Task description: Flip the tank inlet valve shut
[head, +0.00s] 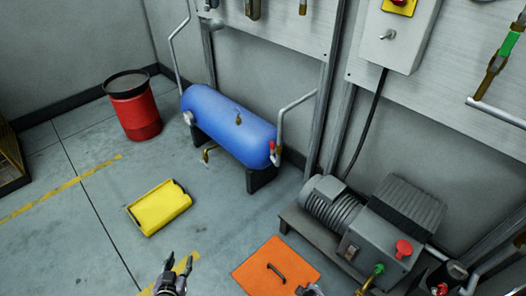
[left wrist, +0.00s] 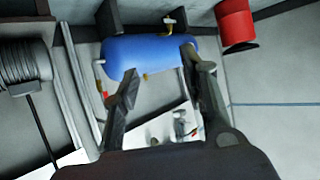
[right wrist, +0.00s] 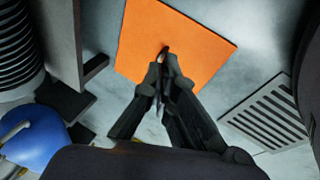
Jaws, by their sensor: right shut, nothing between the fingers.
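The blue tank (head: 225,122) lies on dark feet by the back wall. A small valve with a red handle (head: 272,148) sits at its right end, by the grey pipe; I take it as the inlet valve. In the left wrist view a small red part (left wrist: 105,95) shows beside the tank (left wrist: 150,56). My left gripper (head: 180,262) is open and empty, well in front of the tank and apart from the valve. My right gripper (right wrist: 162,72) is shut and empty, over the orange panel; in the head view it barely shows at the bottom edge.
The orange panel (head: 255,272) with a dark handle lies on the floor. A yellow tray (head: 160,207), a red drum (head: 135,115) and a grey compressor (head: 375,235) stand around. A floor grate (right wrist: 268,112) shows in the right wrist view.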

